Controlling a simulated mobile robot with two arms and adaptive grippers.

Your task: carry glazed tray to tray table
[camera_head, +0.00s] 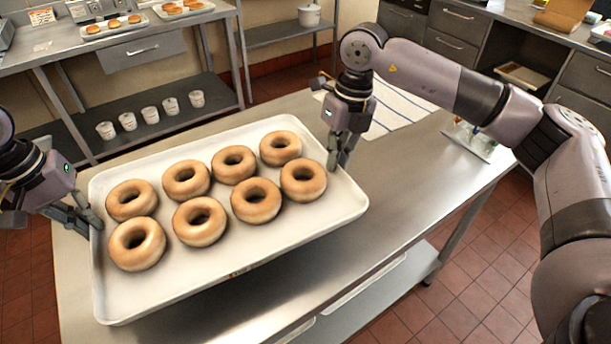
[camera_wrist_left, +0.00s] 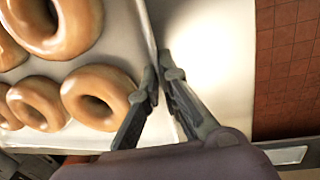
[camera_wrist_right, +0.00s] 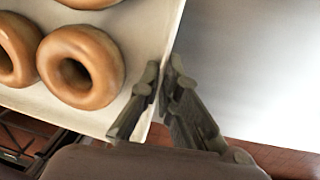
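The white tray (camera_head: 280,228) holds several glazed doughnuts (camera_head: 256,200) in two rows. It appears over the steel table (camera_head: 425,150), with its front edge out past the table edge; I cannot tell whether it touches the top. My left gripper (camera_head: 92,217) is at the tray's left rim. In the left wrist view its fingers (camera_wrist_left: 161,82) sit on both sides of the rim. My right gripper (camera_head: 337,160) is at the right rim, and in the right wrist view its fingers (camera_wrist_right: 163,80) close on the rim from both sides.
A striped cloth (camera_head: 395,108) lies on the table behind my right gripper. A small clear holder with tools (camera_head: 470,140) stands at the table's right. A back counter (camera_head: 150,50) carries smaller doughnut trays, with several cups (camera_head: 150,115) on its lower shelf. Tiled floor is open at right.

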